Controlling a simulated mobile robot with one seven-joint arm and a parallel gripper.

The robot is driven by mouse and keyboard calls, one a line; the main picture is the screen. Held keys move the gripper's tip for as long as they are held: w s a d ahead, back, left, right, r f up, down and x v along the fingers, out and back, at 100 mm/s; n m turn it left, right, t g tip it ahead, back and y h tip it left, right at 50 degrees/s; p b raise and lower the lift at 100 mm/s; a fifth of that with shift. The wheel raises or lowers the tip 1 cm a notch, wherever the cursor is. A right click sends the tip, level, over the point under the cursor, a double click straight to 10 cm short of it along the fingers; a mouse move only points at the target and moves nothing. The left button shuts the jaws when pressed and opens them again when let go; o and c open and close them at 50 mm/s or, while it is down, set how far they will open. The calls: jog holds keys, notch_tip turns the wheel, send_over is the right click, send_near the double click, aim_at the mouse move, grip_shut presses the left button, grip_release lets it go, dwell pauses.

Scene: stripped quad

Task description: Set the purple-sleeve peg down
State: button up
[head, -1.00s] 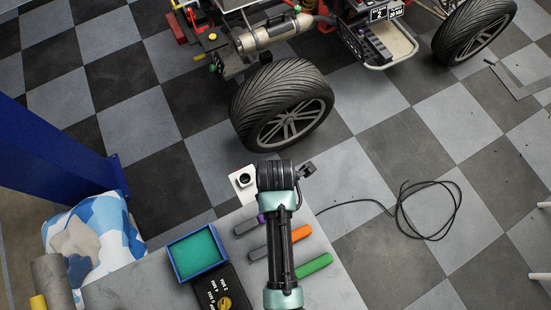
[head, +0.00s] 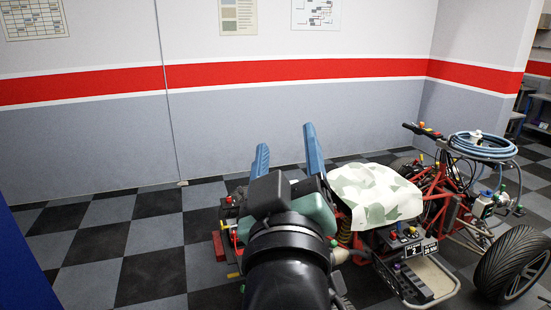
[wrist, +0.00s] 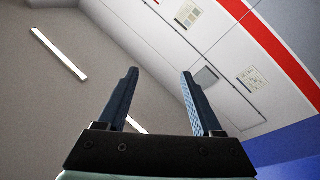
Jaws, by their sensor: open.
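My gripper (head: 287,141) is raised in front of the head camera, its two blue fingers pointing up and spread apart. In the wrist view my gripper (wrist: 158,74) is open, with nothing between the fingers.
The stripped quad (head: 432,199) with its red frame stands beyond my arm, a patterned cloth (head: 375,192) over it. Its black tyre (head: 513,268) is at the lower right. A blue post (head: 25,265) rises at the left edge. Checkered floor (head: 150,240) at the left is clear.

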jog(key=s+r+m+t, duration=0.2)
jog(key=s+r+t, duration=0.1)
jog(key=s+r, duration=0.3)
jog(key=s+a+r+m+t, duration=0.1)
jog(key=s+r+m+t, duration=0.2)
jog(key=s+r, duration=0.3)
notch_tip(320, 180, up, 5)
jog(key=shift+a+f+t+y, duration=0.1)
jog(key=shift+a+t+y, duration=0.1)
jog(key=shift+t+y, duration=0.2)
